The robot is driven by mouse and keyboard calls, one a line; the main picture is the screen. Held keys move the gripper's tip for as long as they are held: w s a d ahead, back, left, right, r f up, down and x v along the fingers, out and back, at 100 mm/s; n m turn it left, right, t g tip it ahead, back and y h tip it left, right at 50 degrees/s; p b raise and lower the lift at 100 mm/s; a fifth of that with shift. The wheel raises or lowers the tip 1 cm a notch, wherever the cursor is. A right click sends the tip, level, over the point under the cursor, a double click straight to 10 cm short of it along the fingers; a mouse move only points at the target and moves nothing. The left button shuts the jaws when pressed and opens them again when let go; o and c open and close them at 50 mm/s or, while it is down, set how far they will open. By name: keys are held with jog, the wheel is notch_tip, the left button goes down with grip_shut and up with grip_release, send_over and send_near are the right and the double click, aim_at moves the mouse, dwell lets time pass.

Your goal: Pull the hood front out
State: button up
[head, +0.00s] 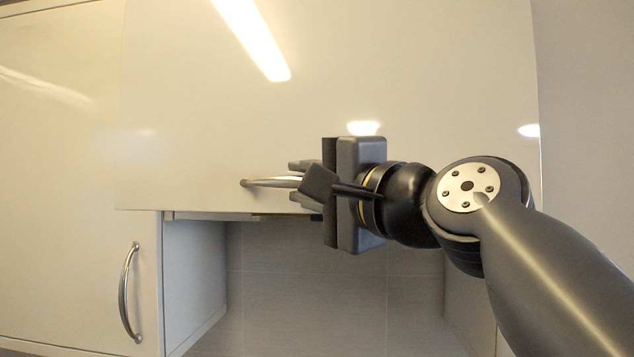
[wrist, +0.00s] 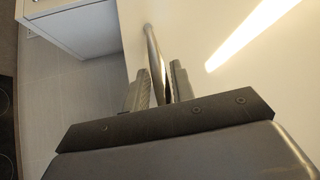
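The hood front (head: 330,80) is a wide glossy cream panel filling the upper middle of the head view. A curved metal bar handle (head: 262,182) sits near its lower edge. The handle also shows in the wrist view (wrist: 153,45), running down between my fingers. My gripper (head: 300,184) is at the handle from the right, one finger above the bar and one below. The fingers look spread with the bar between them, and narrow gaps show beside it. The handle's right end is hidden behind my gripper. The front's lower edge appears to stand forward of the cabinet body.
A tall cabinet door (head: 60,130) is at the left, with a curved handle (head: 128,292) on its lower part. Below the front is an open niche with a grey tiled wall (head: 310,290). A dark cooktop (wrist: 7,120) shows at the wrist view's left edge.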

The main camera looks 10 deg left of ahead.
jog(key=shift+o, duration=0.8)
jog(key=b+v, duration=0.4)
jog(key=v, duration=0.7)
jog(key=p+x, duration=0.4)
jog(key=x, duration=0.7)
jog(key=shift+r, duration=0.1)
jog(key=shift+w, duration=0.15)
